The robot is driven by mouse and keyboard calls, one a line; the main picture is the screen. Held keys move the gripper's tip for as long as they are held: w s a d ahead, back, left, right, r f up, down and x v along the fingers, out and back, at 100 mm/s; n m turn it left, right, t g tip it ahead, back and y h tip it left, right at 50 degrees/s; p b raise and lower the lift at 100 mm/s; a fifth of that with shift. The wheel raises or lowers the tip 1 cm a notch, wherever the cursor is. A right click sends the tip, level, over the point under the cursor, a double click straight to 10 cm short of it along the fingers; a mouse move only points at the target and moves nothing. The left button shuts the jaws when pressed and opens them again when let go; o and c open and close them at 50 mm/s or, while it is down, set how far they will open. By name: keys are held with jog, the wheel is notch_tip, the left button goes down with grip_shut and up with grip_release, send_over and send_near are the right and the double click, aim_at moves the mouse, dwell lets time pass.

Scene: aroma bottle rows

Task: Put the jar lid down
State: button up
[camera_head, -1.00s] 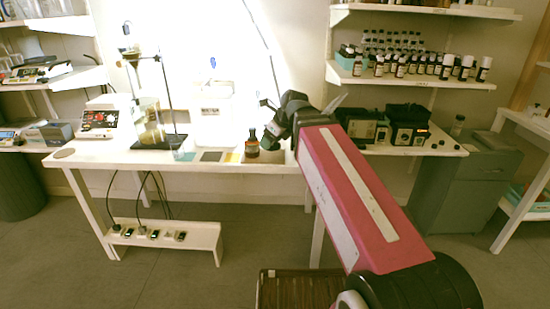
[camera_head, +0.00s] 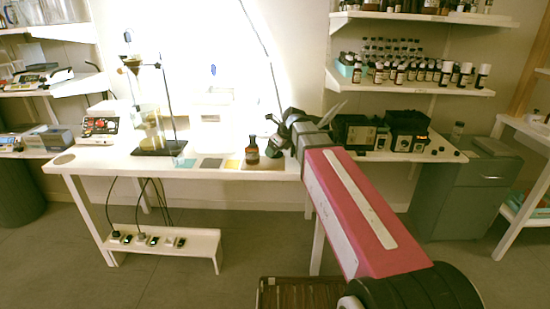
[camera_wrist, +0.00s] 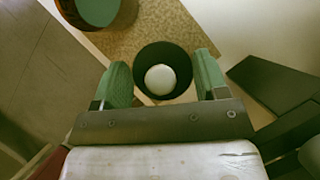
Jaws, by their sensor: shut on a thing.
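The jar lid (camera_wrist: 178,91) is a round black cap with a pale round middle, seen in the wrist view between my green finger pads. My gripper (camera_wrist: 163,76) is shut on it. The lid is over or close to a speckled tan mat (camera_wrist: 150,30); I cannot tell whether it touches. In the head view my gripper (camera_head: 272,140) is low over the table, just right of a brown jar (camera_head: 252,152). The lid is hard to make out there. The brown jar also shows at the upper left of the wrist view (camera_wrist: 95,14), apart from my fingers.
The white table (camera_head: 110,160) carries flat coloured squares (camera_head: 210,163) left of the jar and a stand with glassware (camera_head: 152,125) farther left. Black devices (camera_head: 406,130) stand to the right. A shelf of small bottles (camera_head: 410,72) hangs above them.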

aim_at(276, 154)
jog(key=shift+f, duration=1.85)
jog(key=o, duration=0.9)
jog(key=shift+s+d+r, duration=0.1)
jog(key=shift+r, duration=0.15)
jog(key=s+d, duration=0.2)
jog(key=d, duration=0.1)
jog(key=s+d, duration=0.5)
jog(key=d, duration=0.2)
jog(key=shift+s+r, duration=0.15)
jog(key=shift+r, duration=0.15)
jog(key=shift+d, duration=0.1)
